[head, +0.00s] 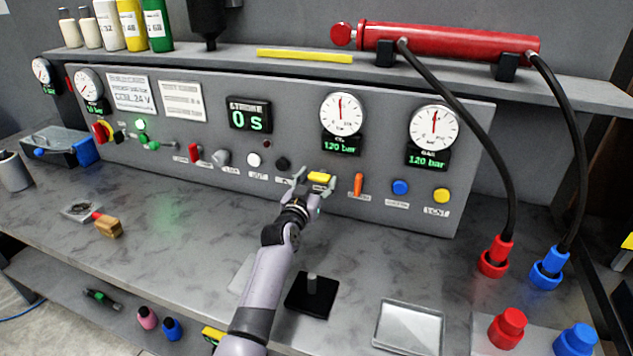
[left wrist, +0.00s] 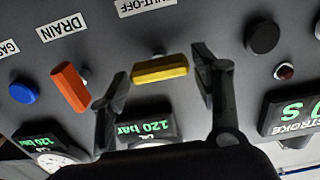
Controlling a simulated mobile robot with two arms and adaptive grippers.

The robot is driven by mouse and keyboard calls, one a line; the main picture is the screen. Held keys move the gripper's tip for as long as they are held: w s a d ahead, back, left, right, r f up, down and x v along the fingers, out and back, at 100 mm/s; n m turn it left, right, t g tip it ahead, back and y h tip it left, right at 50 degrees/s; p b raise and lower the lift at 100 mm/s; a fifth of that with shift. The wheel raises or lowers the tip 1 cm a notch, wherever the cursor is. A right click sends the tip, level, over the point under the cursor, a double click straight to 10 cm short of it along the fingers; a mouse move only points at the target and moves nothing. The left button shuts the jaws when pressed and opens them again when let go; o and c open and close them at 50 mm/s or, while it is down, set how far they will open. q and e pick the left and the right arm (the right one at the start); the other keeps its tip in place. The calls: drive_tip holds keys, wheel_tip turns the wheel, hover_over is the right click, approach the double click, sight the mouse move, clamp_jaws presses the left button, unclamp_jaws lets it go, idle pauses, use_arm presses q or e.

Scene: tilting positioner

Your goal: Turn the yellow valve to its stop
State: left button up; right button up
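The yellow valve (head: 320,177) is a bar-shaped handle on the grey panel front, lying roughly horizontal. My left gripper (head: 315,181) is at the panel in front of the handle. In the left wrist view its two fingers are open, one on each side of the handle, with a visible gap at both ends. The left gripper (left wrist: 160,84) holds nothing. My right gripper is not in view.
An orange DRAIN handle (head: 358,185) is close on the right of the valve, with a blue knob (head: 400,187) and a yellow knob (head: 441,195) beyond. A black knob (head: 283,164) is close on the left. A black base with a peg (head: 312,296) stands on the bench below.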

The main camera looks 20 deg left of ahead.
use_arm(q)
drive_tip(key=c, duration=0.8)
drive_tip(key=shift+n, duration=0.3)
drive_tip(key=n, duration=0.3)
drive_tip(key=shift+a+n+p, duration=0.1)
drive_tip(key=shift+n+p, duration=0.2)
drive_tip(key=n, duration=0.4)
drive_tip(key=shift+f, duration=0.1)
drive_tip(key=n, duration=0.5)
drive_tip(key=shift+p, duration=0.4)
drive_tip(key=n, duration=0.4)
drive_tip(key=shift+a+f+n, duration=0.1)
drive_tip(key=shift+f+n, duration=0.05)
drive_tip(key=shift+n, duration=0.15)
